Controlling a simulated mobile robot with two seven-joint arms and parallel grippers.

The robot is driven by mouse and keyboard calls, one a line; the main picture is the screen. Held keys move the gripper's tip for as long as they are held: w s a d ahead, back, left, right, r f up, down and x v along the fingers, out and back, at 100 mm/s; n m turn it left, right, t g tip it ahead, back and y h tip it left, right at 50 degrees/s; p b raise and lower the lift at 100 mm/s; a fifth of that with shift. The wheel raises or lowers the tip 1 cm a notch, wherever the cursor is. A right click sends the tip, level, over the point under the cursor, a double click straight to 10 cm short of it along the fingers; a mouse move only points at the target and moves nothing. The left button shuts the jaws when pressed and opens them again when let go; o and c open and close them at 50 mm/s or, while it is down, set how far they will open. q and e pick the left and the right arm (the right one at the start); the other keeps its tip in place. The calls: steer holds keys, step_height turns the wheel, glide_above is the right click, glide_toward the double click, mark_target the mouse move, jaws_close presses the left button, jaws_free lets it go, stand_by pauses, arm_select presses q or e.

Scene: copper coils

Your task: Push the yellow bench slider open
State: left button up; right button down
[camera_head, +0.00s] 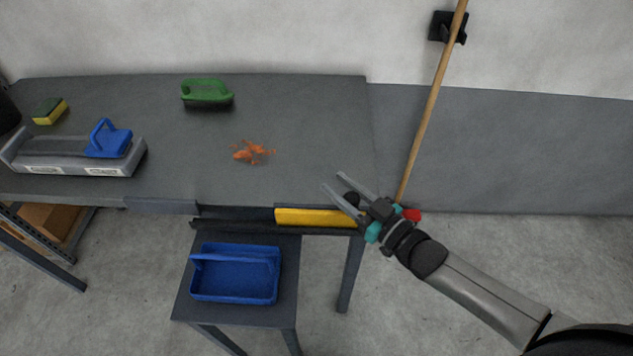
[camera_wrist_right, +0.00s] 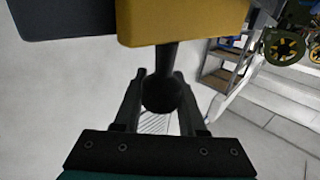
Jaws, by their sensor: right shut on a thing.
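The yellow bench slider (camera_head: 315,217) sits at the right part of the dark rail (camera_head: 240,225) along the bench's front edge. In the right wrist view, the yellow slider (camera_wrist_right: 183,22) fills the top, with a black stem and round black knob (camera_wrist_right: 163,97) coming from it. My right gripper (camera_head: 333,182) is at the slider's right end; in its wrist view the fingers (camera_wrist_right: 160,78) stand on either side of the knob and are shut on it. My left gripper is not in view.
A blue basket (camera_head: 235,298) stands on a low stool below the rail. A wooden pole (camera_head: 430,105) leans behind my right gripper.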

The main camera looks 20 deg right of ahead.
steer(key=shift+s+d+f, duration=0.1)
steer(key=shift+d, duration=0.25)
steer(key=c, duration=0.9)
jaws_free()
steer(key=o, duration=0.3)
steer(key=shift+s+d, duration=0.1)
steer(key=shift+d, duration=0.05)
steer(key=shift+o, duration=0.7)
steer(key=p+v, duration=0.1)
steer(key=v, duration=1.4)
steer(key=shift+p, duration=0.3)
